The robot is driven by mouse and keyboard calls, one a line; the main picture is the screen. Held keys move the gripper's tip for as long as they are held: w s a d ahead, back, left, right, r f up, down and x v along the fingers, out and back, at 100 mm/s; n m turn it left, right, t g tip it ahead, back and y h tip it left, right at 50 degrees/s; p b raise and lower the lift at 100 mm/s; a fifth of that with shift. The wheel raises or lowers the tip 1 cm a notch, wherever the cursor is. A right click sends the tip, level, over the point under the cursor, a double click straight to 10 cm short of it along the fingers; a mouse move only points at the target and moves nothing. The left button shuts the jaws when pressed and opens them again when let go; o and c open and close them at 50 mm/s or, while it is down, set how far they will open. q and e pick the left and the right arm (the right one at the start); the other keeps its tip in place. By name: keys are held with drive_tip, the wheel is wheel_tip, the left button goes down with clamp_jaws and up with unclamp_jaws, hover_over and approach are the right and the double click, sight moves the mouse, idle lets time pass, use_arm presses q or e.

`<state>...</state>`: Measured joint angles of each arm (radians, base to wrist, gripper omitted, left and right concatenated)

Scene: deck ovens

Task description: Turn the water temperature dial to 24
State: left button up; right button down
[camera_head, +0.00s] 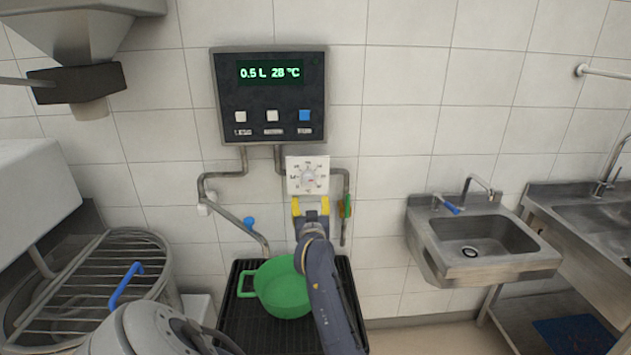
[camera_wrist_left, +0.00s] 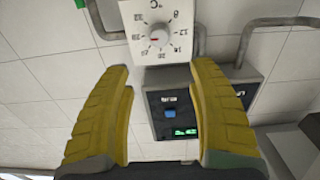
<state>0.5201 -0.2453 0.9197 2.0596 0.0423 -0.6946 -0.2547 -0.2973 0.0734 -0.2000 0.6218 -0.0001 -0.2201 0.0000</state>
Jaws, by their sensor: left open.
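The pointer's exact number is too small to read surely. The panel display (camera_head: 270,73) reads 0.5 L and 28 °C. My left gripper (camera_head: 311,204) has yellow fingers, is open and empty, and is just below the dial plate, apart from the knob. Its fingers (camera_wrist_left: 165,105) show spread in the left wrist view. My right gripper is not in view.
A green pot (camera_head: 280,288) stands on a black grated stand below the dial. A steel sink (camera_head: 485,240) is on the right, a wire-guarded bowl (camera_head: 95,270) on the left.

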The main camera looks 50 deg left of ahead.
sight(308, 181)
use_arm(q)
drive_tip(key=x, duration=1.7)
drive_tip(key=shift+w, duration=0.15)
clamp_jaws()
